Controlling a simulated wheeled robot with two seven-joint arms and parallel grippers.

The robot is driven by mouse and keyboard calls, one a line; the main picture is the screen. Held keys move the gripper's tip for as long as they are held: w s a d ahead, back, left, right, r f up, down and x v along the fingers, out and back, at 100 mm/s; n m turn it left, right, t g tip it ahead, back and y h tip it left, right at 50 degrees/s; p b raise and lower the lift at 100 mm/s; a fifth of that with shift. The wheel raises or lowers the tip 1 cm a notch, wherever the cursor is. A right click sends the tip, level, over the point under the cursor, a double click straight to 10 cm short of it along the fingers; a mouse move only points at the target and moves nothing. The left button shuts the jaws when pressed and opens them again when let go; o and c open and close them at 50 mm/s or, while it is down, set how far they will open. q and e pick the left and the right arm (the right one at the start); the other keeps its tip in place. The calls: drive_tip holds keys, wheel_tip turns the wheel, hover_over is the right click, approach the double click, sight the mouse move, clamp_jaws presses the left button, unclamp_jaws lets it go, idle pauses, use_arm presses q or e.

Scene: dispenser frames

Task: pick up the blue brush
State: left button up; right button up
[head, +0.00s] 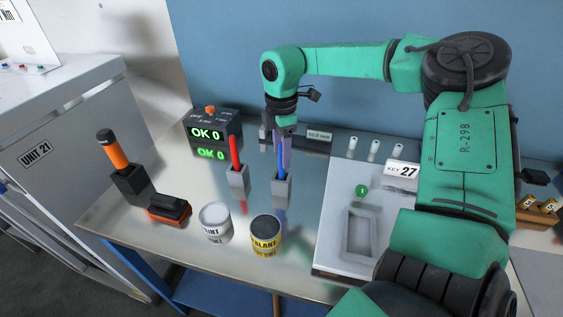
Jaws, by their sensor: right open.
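The blue brush (281,161) stands upright in a small grey block holder (282,188) near the middle of the metal table. My right gripper (284,141) points down at the top of the blue brush. It is open, and its fingers overlap the brush's upper part in the picture. I cannot tell whether the brush is between the fingers or touches them. My left gripper is out of view.
A red brush (235,153) stands in a similar holder to the left. A white can (214,222) and a yellow can (265,236) stand in front. A black box reading "OK 0" (214,130) is behind left. A white panel (338,252) lies at right.

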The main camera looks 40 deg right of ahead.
drive_tip(key=shift+s+f, duration=0.2)
drive_tip(key=shift+f, duration=0.45)
drive_tip(key=shift+a+f, duration=0.1)
drive_tip(key=shift+f, duration=0.4)
clamp_jaws()
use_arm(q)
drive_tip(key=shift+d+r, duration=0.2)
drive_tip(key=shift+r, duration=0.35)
use_arm(e)
drive_tip(key=shift+r, duration=0.2)
wheel_tip(320, 180, up, 10)
drive_tip(key=shift+w+f+b, duration=0.1)
drive_tip(key=shift+b, duration=1.1)
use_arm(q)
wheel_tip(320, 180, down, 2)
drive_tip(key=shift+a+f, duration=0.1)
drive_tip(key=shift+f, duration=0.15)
use_arm(e)
wheel_tip(320, 180, up, 10)
